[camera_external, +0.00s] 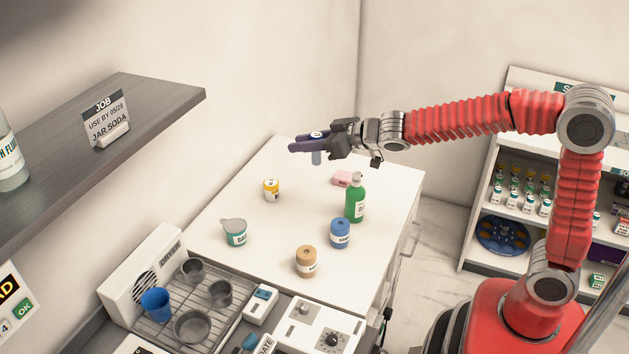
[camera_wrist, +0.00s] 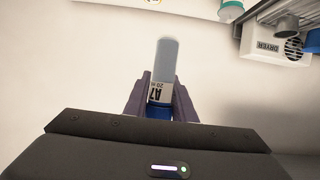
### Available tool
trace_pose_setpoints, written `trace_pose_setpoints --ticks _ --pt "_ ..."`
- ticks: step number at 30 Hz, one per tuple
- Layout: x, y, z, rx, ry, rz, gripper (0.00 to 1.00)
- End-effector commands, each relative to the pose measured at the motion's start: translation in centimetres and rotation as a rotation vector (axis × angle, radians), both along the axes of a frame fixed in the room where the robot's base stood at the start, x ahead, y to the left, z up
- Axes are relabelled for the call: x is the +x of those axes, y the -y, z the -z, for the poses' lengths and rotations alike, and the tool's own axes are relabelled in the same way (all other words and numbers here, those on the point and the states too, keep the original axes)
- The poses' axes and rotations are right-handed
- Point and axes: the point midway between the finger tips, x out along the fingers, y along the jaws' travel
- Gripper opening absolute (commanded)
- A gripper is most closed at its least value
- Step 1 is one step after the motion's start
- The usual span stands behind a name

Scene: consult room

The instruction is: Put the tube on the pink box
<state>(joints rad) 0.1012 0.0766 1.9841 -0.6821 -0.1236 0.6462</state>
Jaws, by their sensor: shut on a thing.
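My gripper (camera_external: 308,143) is shut on the tube (camera_external: 316,158) and holds it in the air above the far part of the white table. The tube hangs roughly upright below the dark fingers. In the wrist view the tube (camera_wrist: 166,62) has a pale grey body, a white label reading A7 and a blue cap, between the two fingers. The pink box (camera_external: 342,178) lies on the table, below and to the right of the tube in the outside view, with its right end close to the green bottle. The pink box does not show in the wrist view.
A green pump bottle (camera_external: 355,203) stands next to the pink box. A yellow jar (camera_external: 271,189), a teal-labelled jar (camera_external: 235,233), a blue jar (camera_external: 340,233) and a tan jar (camera_external: 306,261) stand on the table. A drying rack (camera_external: 180,322) with cups is nearer the camera.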

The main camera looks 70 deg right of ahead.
Motion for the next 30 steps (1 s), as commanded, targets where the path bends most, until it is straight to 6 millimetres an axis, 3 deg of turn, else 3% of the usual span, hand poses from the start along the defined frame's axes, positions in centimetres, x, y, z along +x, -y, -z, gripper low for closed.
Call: trace_pose_setpoints --ticks 20,26,30 --pt "1.4 4.1 -1.6 -0.002 -0.001 -0.013 0.02" --pt "2.1 6.7 -2.3 -0.001 -0.001 -0.034 0.02" --pt "2.3 10.0 -2.3 0.002 -0.003 -0.074 0.02"
